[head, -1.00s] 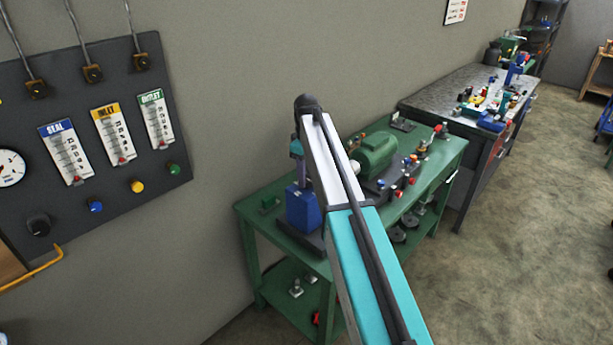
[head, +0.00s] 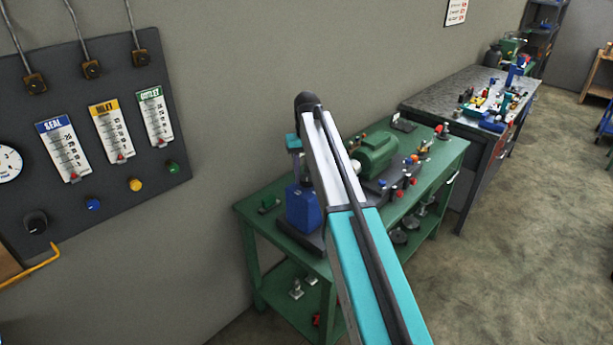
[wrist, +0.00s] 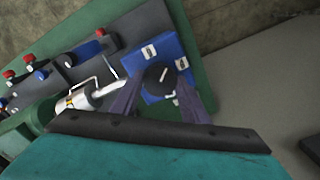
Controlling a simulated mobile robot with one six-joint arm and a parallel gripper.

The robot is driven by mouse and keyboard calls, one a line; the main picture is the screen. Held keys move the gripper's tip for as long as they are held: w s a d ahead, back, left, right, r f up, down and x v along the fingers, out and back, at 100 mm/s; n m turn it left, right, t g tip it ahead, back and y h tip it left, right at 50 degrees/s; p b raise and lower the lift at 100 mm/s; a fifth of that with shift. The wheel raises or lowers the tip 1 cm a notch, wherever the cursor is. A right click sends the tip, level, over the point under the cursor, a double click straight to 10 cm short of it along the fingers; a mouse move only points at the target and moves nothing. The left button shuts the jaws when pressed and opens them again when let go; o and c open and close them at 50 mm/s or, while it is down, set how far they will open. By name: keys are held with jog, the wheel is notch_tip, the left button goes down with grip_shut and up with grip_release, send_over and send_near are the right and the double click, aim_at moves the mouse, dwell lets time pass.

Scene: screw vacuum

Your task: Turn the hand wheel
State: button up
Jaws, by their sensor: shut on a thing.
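The hand wheel (wrist: 154,77) is a dark round knob with a small white mark, on top of a blue block (wrist: 165,52) in the wrist view. My gripper (wrist: 160,82) has one purple-grey finger on each side of the wheel and is shut on it. In the head view the blue block (head: 302,208) stands at the near left end of the green bench.
The green bench (head: 258,206) also carries a green motor (head: 374,153) and several red and blue knobs, right of my arm. A dark wall panel (head: 90,125) with gauges hangs at the left. A grey-topped bench (head: 450,93) stands behind.

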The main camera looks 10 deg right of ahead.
aim_at(307, 177)
jog(key=m, duration=0.4)
jog(key=shift+b, duration=0.3)
jog(key=m, duration=0.3)
jog(key=shift+m, duration=0.4)
jog(key=o, duration=1.1)
notch_tip(307, 177, up, 14)
jog(key=p, duration=0.7)
jog(key=shift+f, duration=0.1)
